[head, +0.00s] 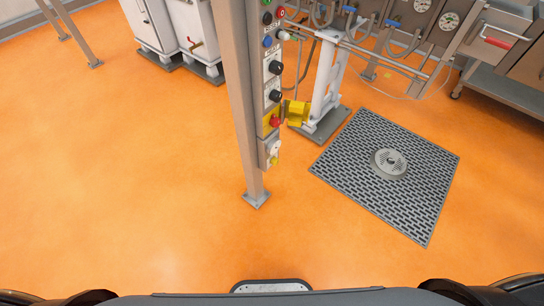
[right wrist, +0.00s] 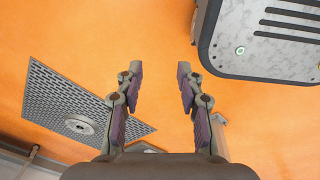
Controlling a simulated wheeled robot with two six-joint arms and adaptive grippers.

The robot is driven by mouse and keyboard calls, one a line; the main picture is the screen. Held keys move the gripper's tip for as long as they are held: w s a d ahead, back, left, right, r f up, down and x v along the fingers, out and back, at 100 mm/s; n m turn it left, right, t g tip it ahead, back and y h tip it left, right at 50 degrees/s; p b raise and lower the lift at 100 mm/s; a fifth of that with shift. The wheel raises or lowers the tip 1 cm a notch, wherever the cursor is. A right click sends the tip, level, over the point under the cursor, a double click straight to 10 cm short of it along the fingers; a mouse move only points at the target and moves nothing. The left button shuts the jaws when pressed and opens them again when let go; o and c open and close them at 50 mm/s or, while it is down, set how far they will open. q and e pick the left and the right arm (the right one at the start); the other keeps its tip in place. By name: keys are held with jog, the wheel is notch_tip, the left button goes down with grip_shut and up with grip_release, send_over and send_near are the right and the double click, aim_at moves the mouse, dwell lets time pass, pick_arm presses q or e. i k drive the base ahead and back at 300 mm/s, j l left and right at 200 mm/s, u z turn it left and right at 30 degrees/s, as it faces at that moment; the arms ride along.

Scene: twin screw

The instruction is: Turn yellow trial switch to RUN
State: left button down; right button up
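A narrow control panel (head: 272,80) is fixed to a grey upright post (head: 240,90) near the middle of the head view. It carries several buttons and black knobs (head: 275,67). Lower down is a red button (head: 276,122) on a yellow plate, with a yellow block (head: 298,112) sticking out to the right. A pale fitting with a small yellow part (head: 273,159) is at the bottom. I cannot tell which of these is the trial switch, nor read its position. My right gripper (right wrist: 160,68) is open and empty above the floor, away from the panel. My left gripper is out of view.
A perforated floor grate (head: 440,165) with a round drain lies right of the post. White cabinets (head: 150,22) stand at the back left. Pipes and gauges (head: 449,20) are at the back right, with a metal bench beside them. The orange floor before the post is clear.

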aim_at(274, 161)
jog(key=i+u, duration=0.25)
jog(key=u, duration=0.2)
jog(key=i+l+u, duration=0.1)
jog(key=i+u, duration=0.15)
jog(key=u, duration=0.15)
